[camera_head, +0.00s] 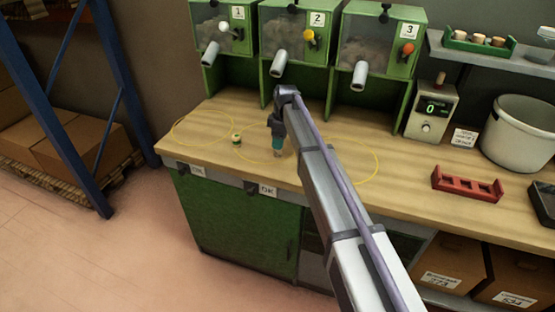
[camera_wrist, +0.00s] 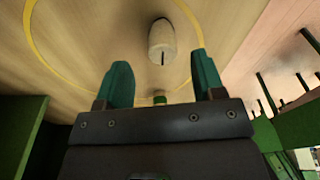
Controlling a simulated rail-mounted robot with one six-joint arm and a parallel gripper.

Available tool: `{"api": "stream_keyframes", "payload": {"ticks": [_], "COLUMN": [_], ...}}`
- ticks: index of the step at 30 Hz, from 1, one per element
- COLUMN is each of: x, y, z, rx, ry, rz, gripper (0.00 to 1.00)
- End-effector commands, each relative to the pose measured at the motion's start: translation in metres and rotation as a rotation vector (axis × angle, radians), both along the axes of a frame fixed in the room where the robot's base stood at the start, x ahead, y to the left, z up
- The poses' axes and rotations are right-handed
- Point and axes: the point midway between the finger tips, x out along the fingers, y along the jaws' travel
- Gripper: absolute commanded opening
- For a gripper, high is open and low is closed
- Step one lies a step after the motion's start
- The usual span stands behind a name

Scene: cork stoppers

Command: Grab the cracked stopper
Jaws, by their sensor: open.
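A pale cork stopper (camera_wrist: 162,40) with a dark slit in its near end lies in the wrist view, inside a yellow ring on the wooden bench. My gripper (camera_wrist: 160,72) is open, its two teal fingers apart, with the stopper just beyond the fingertips and nothing clearly between them. In the head view my gripper (camera_head: 277,147) points down over the bench, close above a small tan bit that seems to be this stopper (camera_head: 278,155). Another small stopper with a green band (camera_head: 237,139) stands to the left. A green and orange bit (camera_wrist: 160,99) shows low between the fingers.
Three numbered green dispensers (camera_head: 385,45) stand behind. A red slotted rack (camera_head: 467,185), a white bucket (camera_head: 520,135) and a box with a green 0 display (camera_head: 431,110) are at right. A green tray of stoppers (camera_head: 455,43) sits on the shelf.

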Motion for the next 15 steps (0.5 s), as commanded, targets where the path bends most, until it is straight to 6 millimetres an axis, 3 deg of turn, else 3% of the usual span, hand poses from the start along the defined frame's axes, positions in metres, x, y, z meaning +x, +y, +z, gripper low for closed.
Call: {"api": "stream_keyframes", "payload": {"ticks": [5,12,15], "x": [-0.001,-0.002,-0.002], "y": [0.001,0.004,0.005], "z": [-0.009,-0.055,-0.056], "rx": [0.0,0.0,0.0], "ry": [0.0,0.0,0.0], "rz": [0.0,-0.001,-0.001], "gripper": [0.62,0.62,0.62]}}
